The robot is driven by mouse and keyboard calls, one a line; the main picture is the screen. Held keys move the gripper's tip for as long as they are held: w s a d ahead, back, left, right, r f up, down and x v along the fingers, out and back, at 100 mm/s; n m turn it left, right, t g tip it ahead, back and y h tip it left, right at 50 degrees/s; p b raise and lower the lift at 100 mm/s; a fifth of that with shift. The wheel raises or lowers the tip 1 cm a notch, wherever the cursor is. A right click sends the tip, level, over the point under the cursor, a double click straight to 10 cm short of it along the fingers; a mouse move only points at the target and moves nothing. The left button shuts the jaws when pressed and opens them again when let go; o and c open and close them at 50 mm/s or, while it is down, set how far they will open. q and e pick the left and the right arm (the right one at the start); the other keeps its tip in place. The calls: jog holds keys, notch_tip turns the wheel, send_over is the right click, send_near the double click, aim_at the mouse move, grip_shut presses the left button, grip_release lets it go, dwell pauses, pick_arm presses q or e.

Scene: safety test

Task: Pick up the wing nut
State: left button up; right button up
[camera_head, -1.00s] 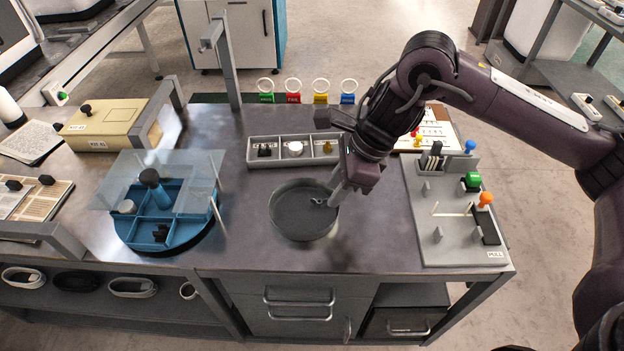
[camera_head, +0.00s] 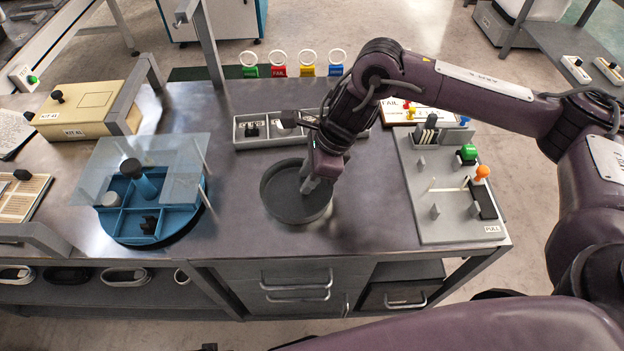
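The round grey dish (camera_head: 275,207) stands on the middle of the workbench. My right gripper (camera_head: 309,188) points down into the right part of the dish, its light grey fingertips low inside the rim. The wing nut is not visible now; the fingers may hide it. I cannot tell whether the fingers are apart or closed on something. My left gripper is not in view.
A grey compartment tray (camera_head: 243,144) stands just behind the dish. A blue divided tray (camera_head: 122,222) under a clear cover is on the left. A grey fixture board (camera_head: 452,220) with coloured knobs is on the right. Bare bench top lies in front of the dish.

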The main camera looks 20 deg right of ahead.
grip_shut()
jog(key=shift+r, duration=0.1)
dwell(0.3)
